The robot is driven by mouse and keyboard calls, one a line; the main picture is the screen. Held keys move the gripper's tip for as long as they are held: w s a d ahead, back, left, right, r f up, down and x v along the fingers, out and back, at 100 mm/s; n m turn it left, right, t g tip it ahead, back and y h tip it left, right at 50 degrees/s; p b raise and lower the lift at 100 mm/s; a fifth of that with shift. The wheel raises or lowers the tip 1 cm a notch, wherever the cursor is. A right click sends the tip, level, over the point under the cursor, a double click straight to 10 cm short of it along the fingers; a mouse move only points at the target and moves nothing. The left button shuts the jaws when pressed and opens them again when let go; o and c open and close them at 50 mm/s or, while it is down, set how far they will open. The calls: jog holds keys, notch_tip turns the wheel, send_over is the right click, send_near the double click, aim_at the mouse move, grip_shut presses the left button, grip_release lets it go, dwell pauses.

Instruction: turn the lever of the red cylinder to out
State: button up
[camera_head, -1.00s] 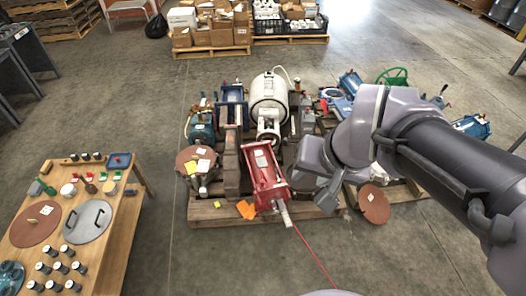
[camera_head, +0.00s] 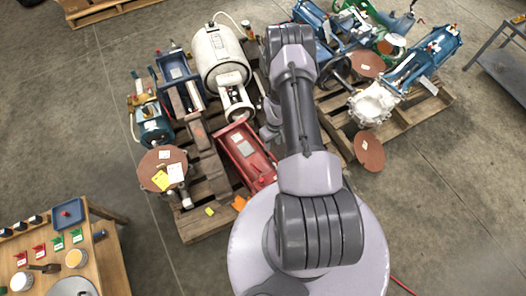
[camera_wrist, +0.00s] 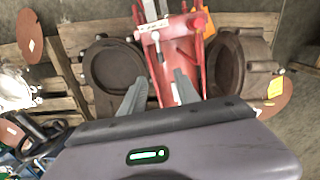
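The red cylinder (camera_head: 244,150) lies on a wooden pallet in the head view, partly hidden by my arm.
Round dark housings (camera_wrist: 112,70) flank the red cylinder in the wrist view. A white tank (camera_head: 218,55) and blue cylinders share the pallets (camera_head: 205,222). Brown discs (camera_head: 369,152) lie at the pallet edges. A wooden table (camera_head: 108,262) with small parts stands at the lower left.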

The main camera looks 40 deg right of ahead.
aim_at(271, 160)
jog(key=f+b, duration=0.3)
jog(key=f, duration=0.4)
jog(key=f+b, duration=0.3)
jog(key=f, duration=0.4)
jog(key=shift+s+a+f, duration=0.1)
jog(key=shift+a+f, duration=0.1)
jog(key=shift+f, duration=0.05)
jog(key=shift+c, duration=0.2)
grip_shut()
dwell(0.3)
